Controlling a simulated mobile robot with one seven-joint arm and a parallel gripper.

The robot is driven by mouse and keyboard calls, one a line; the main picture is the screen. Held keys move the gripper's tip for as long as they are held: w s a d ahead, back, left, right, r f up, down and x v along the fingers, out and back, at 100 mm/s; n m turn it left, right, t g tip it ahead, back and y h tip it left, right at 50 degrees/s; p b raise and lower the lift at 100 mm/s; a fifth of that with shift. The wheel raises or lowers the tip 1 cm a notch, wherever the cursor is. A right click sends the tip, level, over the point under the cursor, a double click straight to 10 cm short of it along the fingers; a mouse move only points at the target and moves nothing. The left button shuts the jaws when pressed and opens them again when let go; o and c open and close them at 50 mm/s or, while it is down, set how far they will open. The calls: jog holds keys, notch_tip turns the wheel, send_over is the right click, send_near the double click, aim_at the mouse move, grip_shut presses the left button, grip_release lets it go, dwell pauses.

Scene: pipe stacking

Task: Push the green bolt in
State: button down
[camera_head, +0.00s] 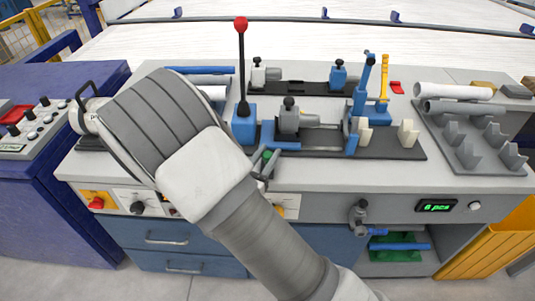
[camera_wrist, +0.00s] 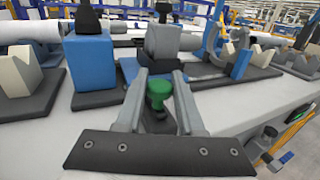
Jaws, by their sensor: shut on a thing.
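The green bolt (camera_wrist: 158,90) stands upright between the two grey fingers of my gripper (camera_wrist: 160,84) in the wrist view. The fingers are shut on it, with its rounded green head showing between them. In the head view the green bolt (camera_head: 267,154) is a small spot at the front edge of the bench, in front of the middle clamp fixture. My gripper (camera_head: 264,165) is there too, partly hidden behind my wrist. The lower end of the bolt is hard to make out.
A clamp fixture (camera_head: 292,122) sits right behind the bolt. A blue block with a red-knobbed lever (camera_head: 241,60) stands to its left. Blue and yellow clamps (camera_head: 383,80) and a grey pipe rack (camera_head: 480,148) stand to the right. The bench front is mostly clear.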

jog(key=shift+w, duration=0.95)
jog(key=c, duration=0.6)
grip_release()
jog(key=shift+w, duration=0.1)
jog(key=shift+o, duration=0.3)
jog(key=p+v, duration=0.2)
jog(key=v, duration=1.5)
jog(key=shift+s, duration=0.25)
